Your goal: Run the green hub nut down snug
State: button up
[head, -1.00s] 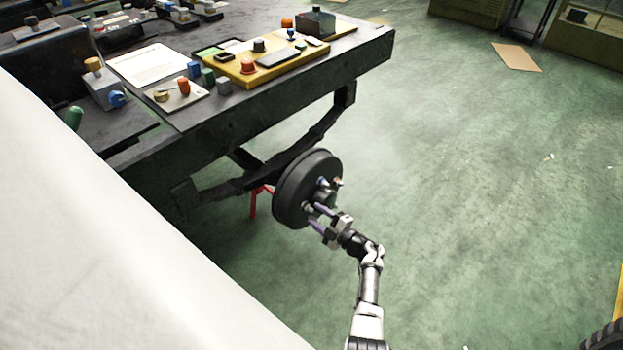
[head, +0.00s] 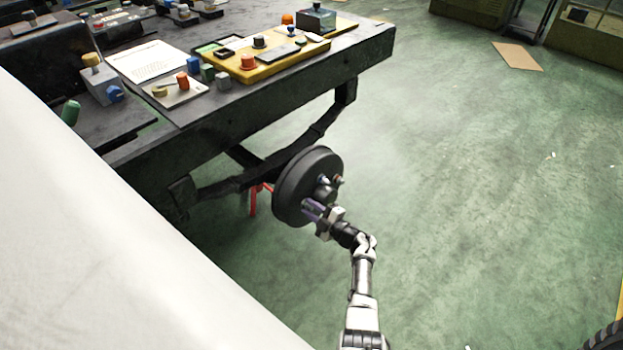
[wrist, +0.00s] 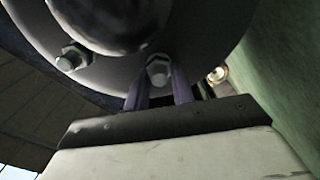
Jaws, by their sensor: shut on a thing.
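The dark round hub drum (head: 296,193) hangs under the bench; its face with nuts also shows in the wrist view (wrist: 215,30). My gripper (head: 310,208) is at the lower part of this face. In the wrist view my gripper (wrist: 159,88) has its two purple fingers shut on a hub nut (wrist: 158,70), one on each side. This nut looks grey there; I cannot make out green on it. A second, silver nut (wrist: 72,58) sits at the left on the face. A pale brassy nut (wrist: 217,75) shows at the right. The gripped nut's seating is hidden.
The dark workbench (head: 270,97) overhangs the drum at upper left, with a yellow tray (head: 262,70) and several small parts on top. A red stand (head: 254,198) is behind the drum.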

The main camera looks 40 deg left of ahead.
jog(key=shift+m, duration=0.3)
jog(key=m+p, duration=0.1)
jog(key=m, duration=0.3)
jog(key=m+p, duration=0.1)
jog(key=m, duration=0.3)
jog(key=m+p, duration=0.1)
jog(key=m, duration=0.3)
jog(key=shift+w+d+r+m+p, duration=0.1)
jog(key=shift+w+m+p, duration=0.15)
jog(key=shift+m+p, duration=0.05)
jog(key=shift+m, duration=2.3)
